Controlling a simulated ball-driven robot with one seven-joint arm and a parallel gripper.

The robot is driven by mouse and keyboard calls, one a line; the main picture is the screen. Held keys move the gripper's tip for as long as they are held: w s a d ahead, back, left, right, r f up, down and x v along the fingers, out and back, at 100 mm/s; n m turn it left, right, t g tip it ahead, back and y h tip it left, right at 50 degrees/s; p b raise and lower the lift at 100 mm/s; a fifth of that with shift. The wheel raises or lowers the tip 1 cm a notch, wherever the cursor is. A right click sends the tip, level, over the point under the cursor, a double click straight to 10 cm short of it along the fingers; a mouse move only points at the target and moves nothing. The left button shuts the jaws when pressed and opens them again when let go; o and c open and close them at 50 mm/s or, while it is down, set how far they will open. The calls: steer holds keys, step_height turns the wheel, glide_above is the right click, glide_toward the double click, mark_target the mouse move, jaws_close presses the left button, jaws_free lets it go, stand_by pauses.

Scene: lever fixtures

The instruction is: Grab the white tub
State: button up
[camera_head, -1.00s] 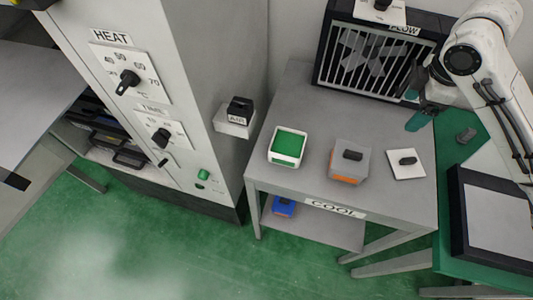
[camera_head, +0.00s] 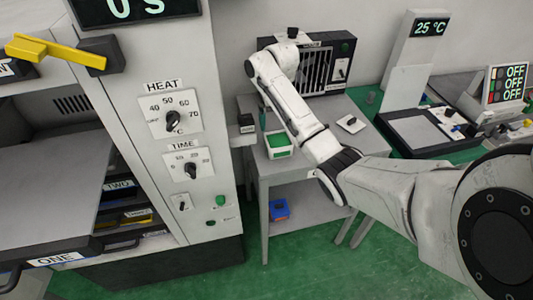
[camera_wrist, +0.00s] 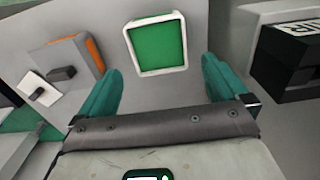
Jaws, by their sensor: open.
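The white tub (camera_head: 280,154) stands on the grey table, partly beside my arm in the head view. It is a squarish open tub with a white rim and green inside. In the wrist view the tub (camera_wrist: 184,68) is upright at top centre, just beyond my fingertips. My gripper (camera_wrist: 161,76) is open and empty, its two teal fingers spread to the left and right below the tub. The fingers look apart from the tub. In the head view my arm hides most of the gripper.
A grey box with an orange side (camera_wrist: 72,60) and a white switch plate (camera_wrist: 40,90) lie left of the tub in the wrist view. The black AIR switch block (camera_wrist: 287,55) is close on the right. A fan unit (camera_head: 318,65) stands at the table's back.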

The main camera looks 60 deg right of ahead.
steer(key=b, duration=0.2)
glide_above(279, 143)
steer(key=f, duration=0.4)
steer(key=shift+w+a+f, duration=0.1)
steer(key=shift+w+f, duration=0.1)
steer(key=shift+w, duration=0.05)
steer(key=shift+s+f, duration=0.15)
steer(key=shift+f, duration=2.85)
steer(key=c, duration=0.8)
